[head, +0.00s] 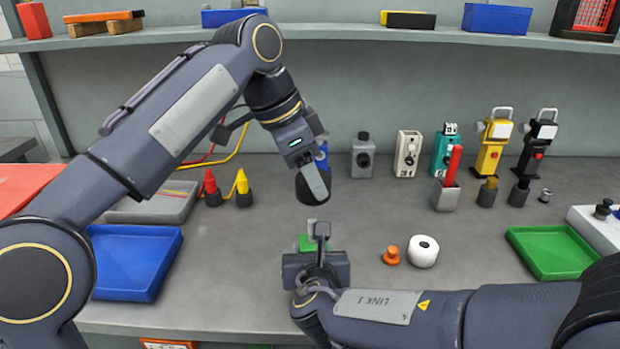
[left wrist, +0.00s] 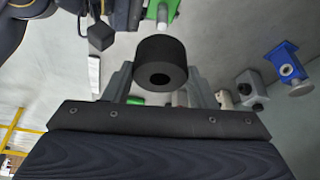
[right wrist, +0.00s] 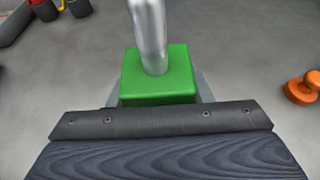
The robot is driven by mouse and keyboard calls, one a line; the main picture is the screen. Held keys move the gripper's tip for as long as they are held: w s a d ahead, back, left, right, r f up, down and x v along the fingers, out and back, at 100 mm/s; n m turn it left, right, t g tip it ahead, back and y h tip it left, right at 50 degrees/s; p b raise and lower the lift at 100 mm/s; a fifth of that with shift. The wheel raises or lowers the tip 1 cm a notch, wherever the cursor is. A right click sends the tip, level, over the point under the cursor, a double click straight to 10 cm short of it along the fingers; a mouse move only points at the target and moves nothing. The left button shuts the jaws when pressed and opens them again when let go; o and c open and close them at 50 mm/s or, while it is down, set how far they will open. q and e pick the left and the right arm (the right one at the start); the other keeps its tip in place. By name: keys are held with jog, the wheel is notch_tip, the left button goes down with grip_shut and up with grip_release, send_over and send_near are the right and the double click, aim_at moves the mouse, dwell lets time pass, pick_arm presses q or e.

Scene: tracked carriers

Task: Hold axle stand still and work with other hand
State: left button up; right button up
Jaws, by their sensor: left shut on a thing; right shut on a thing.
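The axle stand is a green block (head: 306,243) with an upright metal pin. In the right wrist view its green base (right wrist: 158,84) sits between my right gripper's fingers, with the silver pin (right wrist: 150,35) rising from it. My right gripper (head: 318,246) is shut on the base at the table. My left gripper (head: 316,180) is shut on a black wheel (head: 312,192), held above and behind the stand. In the left wrist view the wheel (left wrist: 161,72) shows its centre hole. The pin's pale tip (left wrist: 166,22) is apart from the wheel there.
A blue tray (head: 133,285) is at left, a green tray (head: 550,268) at right. Several devices, including a yellow one (head: 490,150), line the back. A shelf (head: 350,33) runs above.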

jog(key=o, duration=1.3)
jog(key=shift+c, duration=0.2)
jog(key=shift+s, duration=0.1)
